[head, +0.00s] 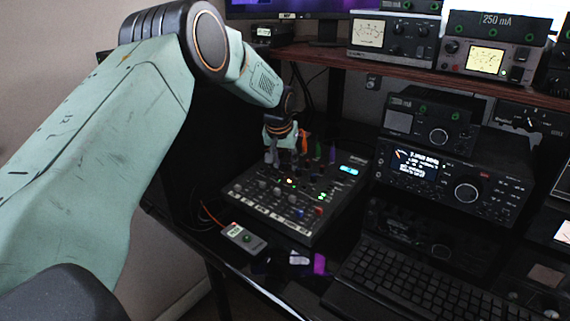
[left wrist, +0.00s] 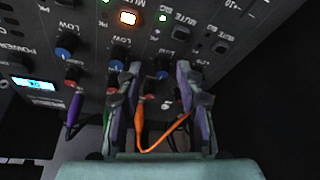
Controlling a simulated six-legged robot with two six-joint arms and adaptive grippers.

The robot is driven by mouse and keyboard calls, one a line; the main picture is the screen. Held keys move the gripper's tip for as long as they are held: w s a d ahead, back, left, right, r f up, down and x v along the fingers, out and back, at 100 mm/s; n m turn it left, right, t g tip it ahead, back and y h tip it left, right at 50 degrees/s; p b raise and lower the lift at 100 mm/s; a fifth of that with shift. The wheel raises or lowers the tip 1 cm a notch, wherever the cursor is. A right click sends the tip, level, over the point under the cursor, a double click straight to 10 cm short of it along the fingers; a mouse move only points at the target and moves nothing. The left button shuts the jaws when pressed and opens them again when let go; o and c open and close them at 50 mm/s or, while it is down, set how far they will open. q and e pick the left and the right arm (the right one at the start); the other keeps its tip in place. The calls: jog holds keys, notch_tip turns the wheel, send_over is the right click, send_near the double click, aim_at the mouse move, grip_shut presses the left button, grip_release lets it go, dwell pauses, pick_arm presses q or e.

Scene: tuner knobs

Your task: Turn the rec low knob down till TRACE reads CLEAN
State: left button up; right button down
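The black mixer (head: 262,213) lies on the desk with rows of knobs and upright cable plugs. My left gripper (head: 287,158) points down over its back part. In the left wrist view its two fingers (left wrist: 158,70) stand apart at the panel. A dark knob with a blue part (left wrist: 162,66) shows between the fingertips; I cannot tell if they touch it. Other blue knobs (left wrist: 68,45) sit to the left, two under LOW labels. I cannot read which is rec low. A small lit display (head: 348,170) is on the mixer; no TRACE reading is legible. My right gripper is out of view.
An orange cable (left wrist: 142,135) runs up between the fingers and a purple plug (left wrist: 74,108) stands left of them. A small grey box (head: 243,238) lies before the mixer. Radios (head: 455,185) and a keyboard (head: 430,290) are at right. A wooden shelf (head: 400,68) overhangs behind.

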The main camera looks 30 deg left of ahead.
pick_arm(q)
jog(key=shift+s+a, duration=0.15)
jog(key=shift+s, duration=0.05)
jog(key=shift+w, duration=0.2)
jog(key=c, duration=0.4)
grip_shut()
